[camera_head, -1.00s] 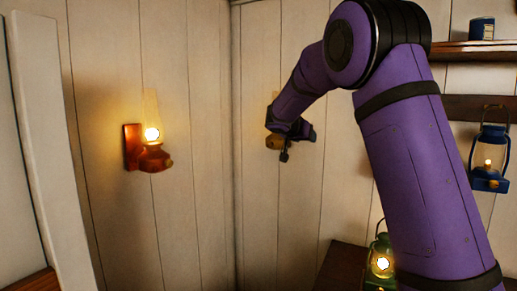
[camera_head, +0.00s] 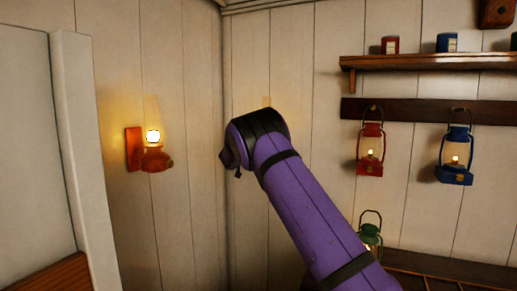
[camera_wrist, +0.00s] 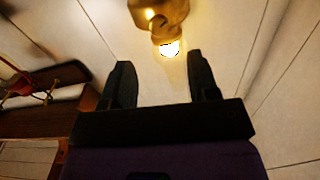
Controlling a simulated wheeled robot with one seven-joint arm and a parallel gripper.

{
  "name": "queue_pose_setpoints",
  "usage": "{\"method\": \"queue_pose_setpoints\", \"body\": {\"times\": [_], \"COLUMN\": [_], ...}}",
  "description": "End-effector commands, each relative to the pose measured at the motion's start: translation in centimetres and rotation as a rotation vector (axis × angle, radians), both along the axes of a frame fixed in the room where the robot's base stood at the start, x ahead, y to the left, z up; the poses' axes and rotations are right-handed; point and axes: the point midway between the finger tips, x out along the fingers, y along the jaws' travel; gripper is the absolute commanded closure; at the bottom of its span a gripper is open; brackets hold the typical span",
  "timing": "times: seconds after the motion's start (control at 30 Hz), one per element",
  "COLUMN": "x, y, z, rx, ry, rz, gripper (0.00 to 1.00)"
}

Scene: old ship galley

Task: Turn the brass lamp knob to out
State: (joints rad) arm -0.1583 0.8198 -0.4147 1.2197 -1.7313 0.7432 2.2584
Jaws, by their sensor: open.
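A lit brass lamp (camera_wrist: 165,12) with a glowing glass chimney (camera_wrist: 170,48) is at the top of the wrist view, appearing upside down and cut off by the frame edge. A small round part on its body may be the knob, but I cannot tell its setting. My gripper (camera_wrist: 160,60) is open and empty, its two dark fingers apart and pointing toward the lamp, with the chimney between and beyond the tips. I see no contact. In the head view my purple arm hides the brass lamp and most of the gripper.
A lit copper-red lamp (camera_head: 155,160) hangs on the left wall. A red lantern (camera_head: 370,152) and a blue lantern (camera_head: 456,160) hang from a dark rail (camera_head: 420,110) below a shelf (camera_head: 430,62). A green lantern (camera_head: 370,235) stands lower, close to my arm.

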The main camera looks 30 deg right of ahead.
Motion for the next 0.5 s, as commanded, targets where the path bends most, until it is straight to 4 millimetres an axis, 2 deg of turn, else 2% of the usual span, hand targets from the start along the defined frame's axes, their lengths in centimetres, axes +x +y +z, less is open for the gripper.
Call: {"method": "queue_pose_setpoints", "body": {"times": [0.1, 0.3, 0.5], "x": [1.4, 3.3, 4.4], "y": [-2.0, -4.5, -5.8], "z": [-0.1, -0.1, -0.1], "rx": [0.0, 0.001, 0.002], "ry": [-0.001, -0.001, 0.0], "rz": [-0.004, -0.003, -0.002], "gripper": [0.45, 0.45, 0.45]}}
